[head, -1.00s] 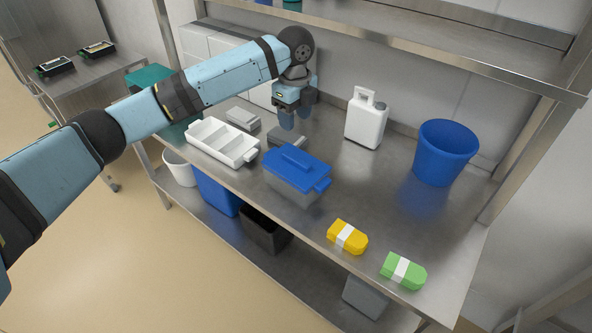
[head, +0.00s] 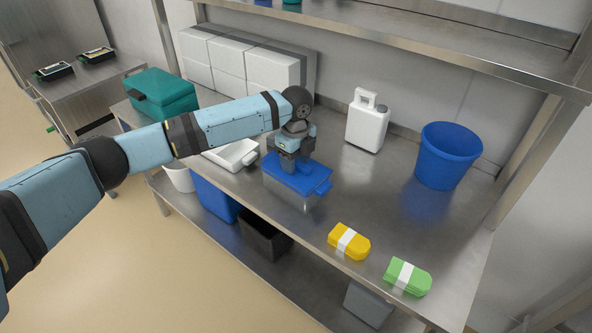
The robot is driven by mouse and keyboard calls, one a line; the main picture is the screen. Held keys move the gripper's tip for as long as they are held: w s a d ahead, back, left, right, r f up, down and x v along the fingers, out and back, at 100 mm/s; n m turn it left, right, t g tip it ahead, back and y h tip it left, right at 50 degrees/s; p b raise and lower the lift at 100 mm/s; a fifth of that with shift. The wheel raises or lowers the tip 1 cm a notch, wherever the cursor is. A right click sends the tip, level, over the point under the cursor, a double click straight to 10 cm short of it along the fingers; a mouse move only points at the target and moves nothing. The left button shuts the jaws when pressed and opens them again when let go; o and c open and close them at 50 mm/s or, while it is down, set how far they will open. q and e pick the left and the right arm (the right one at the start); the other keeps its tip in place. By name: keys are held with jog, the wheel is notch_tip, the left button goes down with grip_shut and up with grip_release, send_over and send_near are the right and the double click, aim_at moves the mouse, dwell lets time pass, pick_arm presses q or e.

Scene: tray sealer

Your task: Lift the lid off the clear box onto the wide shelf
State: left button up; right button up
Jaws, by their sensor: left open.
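The clear box (head: 292,196) stands on the steel table with its blue lid (head: 312,181) on top. The lid has a raised handle, now mostly hidden by my gripper, and a tab at its right end. My left gripper (head: 291,170) is open and points down right at the middle of the lid, at the handle. I cannot tell whether its fingers touch the handle. A long steel shelf (head: 440,55) runs above the back of the table. My right gripper is not in view.
A white jug (head: 367,122) and a blue bucket (head: 447,157) stand behind and right. Yellow (head: 349,242) and green (head: 407,277) packs lie at the front edge. A white divided tray (head: 231,155) is partly behind my arm; a teal case (head: 160,95) stands left.

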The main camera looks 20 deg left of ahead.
pick_arm(q)
grip_shut()
jog(key=shift+r, duration=0.1)
